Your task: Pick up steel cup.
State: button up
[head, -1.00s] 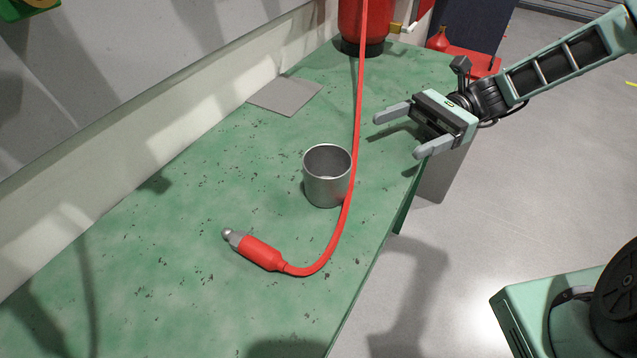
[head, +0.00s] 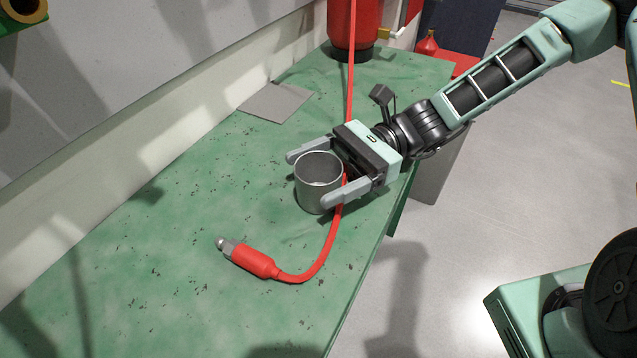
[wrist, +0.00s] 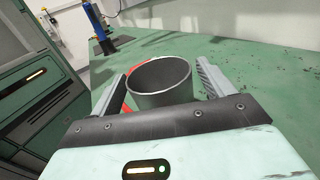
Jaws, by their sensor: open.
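The steel cup (head: 317,185) stands upright on the green bench, an open grey cylinder. My gripper (head: 307,178) is open, with one finger on each side of the cup. In the wrist view the cup (wrist: 163,92) sits between the two fingers of my gripper (wrist: 163,85). A gap shows between the cup and the right finger there. Whether the left finger touches the cup is hard to tell. The cup's lower part is partly hidden by the near finger in the head view.
A red hose (head: 331,240) runs along the bench close beside the cup, passing under my gripper, and ends in a red handle with a metal tip (head: 247,259). A grey flat plate (head: 276,102) lies behind. A red cylinder (head: 355,25) stands at the back. The left bench area is clear.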

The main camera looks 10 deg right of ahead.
jog(key=shift+s+a, duration=0.25)
jog(key=shift+a, duration=0.3)
jog(key=c, duration=1.1)
jog(key=shift+r, duration=0.1)
